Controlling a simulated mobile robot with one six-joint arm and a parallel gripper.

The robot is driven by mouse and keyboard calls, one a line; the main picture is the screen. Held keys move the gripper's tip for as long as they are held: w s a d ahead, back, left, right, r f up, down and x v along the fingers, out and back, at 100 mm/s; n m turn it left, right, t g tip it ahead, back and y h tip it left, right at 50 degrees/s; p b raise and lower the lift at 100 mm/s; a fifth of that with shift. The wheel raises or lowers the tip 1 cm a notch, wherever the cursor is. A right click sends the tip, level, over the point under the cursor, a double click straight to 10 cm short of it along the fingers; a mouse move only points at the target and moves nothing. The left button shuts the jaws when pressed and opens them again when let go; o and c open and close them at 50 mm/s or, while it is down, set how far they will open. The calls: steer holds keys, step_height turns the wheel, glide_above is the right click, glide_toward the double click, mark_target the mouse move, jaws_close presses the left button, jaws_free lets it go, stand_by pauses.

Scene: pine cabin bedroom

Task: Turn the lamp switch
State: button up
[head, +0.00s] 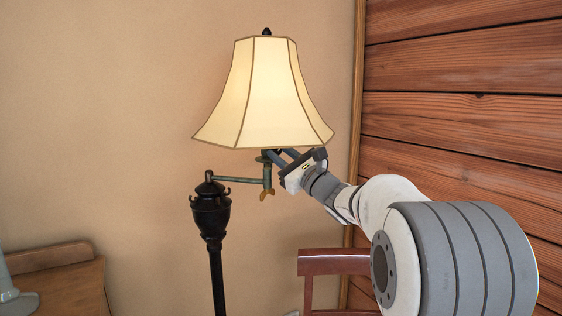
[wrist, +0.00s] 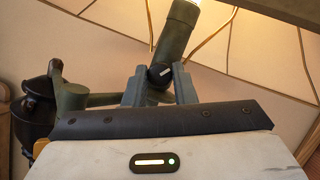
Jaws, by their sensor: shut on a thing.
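The floor lamp has a cream paneled shade (head: 262,95) that glows from inside, a black post (head: 211,222) and a greenish side arm (head: 236,178). In the wrist view, the lamp switch (wrist: 160,75) is a small dark knob with a pale mark, on the green socket (wrist: 178,33). My gripper (wrist: 160,82) has one finger on each side of the knob and is shut on it. In the head view, my gripper (head: 273,156) reaches from the right to just under the shade's lower edge. The switch is hidden there by my fingers and the shade.
A dark red-brown wooden chair back (head: 335,263) stands below my arm. A wooden furniture piece (head: 62,285) with a grey object (head: 14,300) is at the lower left. A plank wall (head: 465,110) is on the right. Open space lies left of the post.

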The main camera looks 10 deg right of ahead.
steer(key=shift+f+m+t+h+b, duration=0.1)
steer(key=shift+m+t+h+b, duration=0.45)
steer(key=shift+m, duration=0.75)
steer(key=o, duration=1)
steer(key=shift+s, duration=0.1)
steer(key=v, duration=0.7)
steer(key=shift+s+b, duration=0.25)
steer(key=shift+b, duration=0.05)
steer(key=shift+d+f, duration=0.1)
steer(key=shift+f, duration=0.05)
